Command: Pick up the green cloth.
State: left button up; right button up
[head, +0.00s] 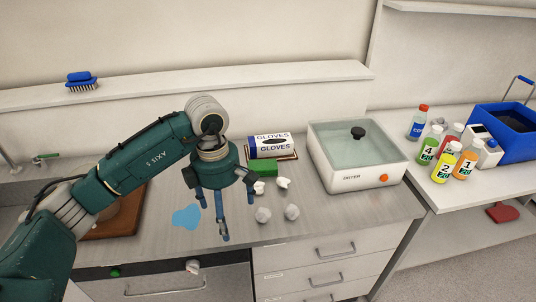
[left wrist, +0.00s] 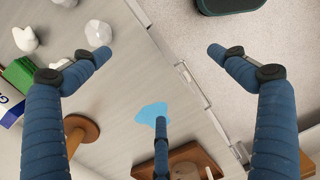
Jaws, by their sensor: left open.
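A small green block-shaped item (head: 263,167), which may be the folded green cloth, lies on the counter beside the gloves box. In the left wrist view the green item (left wrist: 20,76) is at the left edge, partly hidden by a finger. My left gripper (head: 225,208) is over the counter, in front and to the left of the green item. Its three blue fingers are spread and point down. In the left wrist view the gripper (left wrist: 159,72) is open with nothing between its fingers. My right gripper is not in view.
White crumpled pieces (head: 292,212) and a blue puddle (head: 187,217) lie on the counter. Numbered bottles (head: 445,167) and a blue bin (head: 513,145) are at right.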

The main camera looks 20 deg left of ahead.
aim_at(264, 166)
jog(key=i, duration=1.05)
